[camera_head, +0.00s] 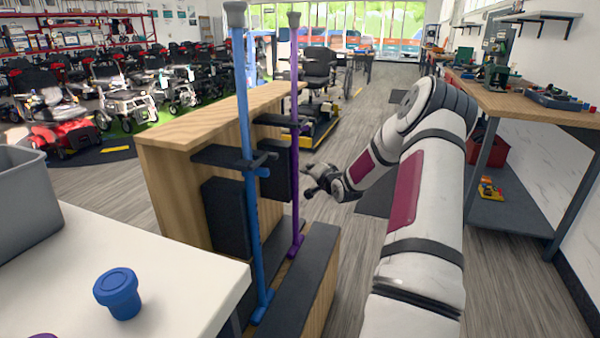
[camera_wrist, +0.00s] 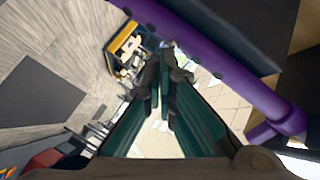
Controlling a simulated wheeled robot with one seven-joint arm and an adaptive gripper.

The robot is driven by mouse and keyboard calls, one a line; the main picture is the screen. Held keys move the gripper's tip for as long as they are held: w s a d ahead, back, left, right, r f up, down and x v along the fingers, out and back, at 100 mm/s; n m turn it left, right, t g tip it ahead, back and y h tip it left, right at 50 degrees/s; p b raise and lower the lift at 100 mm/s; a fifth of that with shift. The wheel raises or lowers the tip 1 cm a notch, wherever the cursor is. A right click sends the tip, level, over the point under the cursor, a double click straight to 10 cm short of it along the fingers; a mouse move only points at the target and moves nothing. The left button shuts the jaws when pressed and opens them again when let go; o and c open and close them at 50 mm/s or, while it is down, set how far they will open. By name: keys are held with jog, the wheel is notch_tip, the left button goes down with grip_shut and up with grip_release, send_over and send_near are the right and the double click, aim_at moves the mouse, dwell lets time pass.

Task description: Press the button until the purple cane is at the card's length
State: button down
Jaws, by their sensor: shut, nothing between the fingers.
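The purple cane (camera_head: 295,120) stands upright in the wooden display stand (camera_head: 215,125), right of a blue cane (camera_head: 242,110). It crosses the wrist view diagonally (camera_wrist: 215,55), with a purple collar or joint (camera_wrist: 280,125) and a row of small dark holes along it. My gripper (camera_head: 308,180) is just right of the purple cane's shaft in the head view. In the wrist view my gripper (camera_wrist: 165,62) is shut and empty, its tips beside the cane; I cannot tell whether they touch. I cannot make out the button or the card.
Dark holder arms (camera_head: 222,155) and pads jut from the stand. A white table (camera_head: 150,260) with a blue lidded cup (camera_head: 118,292) and a grey bin (camera_head: 25,200) is at left. A workbench (camera_head: 530,105) stands at right. Open floor lies around my arm.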

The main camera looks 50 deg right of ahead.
jog(key=shift+w+a+r, duration=0.1)
jog(key=shift+w+a, duration=0.2)
jog(key=shift+w, duration=0.25)
dwell(0.7)
jog(key=shift+s, duration=0.1)
jog(key=shift+s+d+p, duration=0.35)
jog(key=shift+s+p, duration=0.1)
jog(key=shift+s, duration=0.45)
jog(key=s, duration=0.1)
jog(key=s+d+p, duration=0.1)
jog(key=s, duration=0.1)
jog(key=s+d+p, duration=0.1)
jog(key=shift+s, duration=0.4)
dwell(1.4)
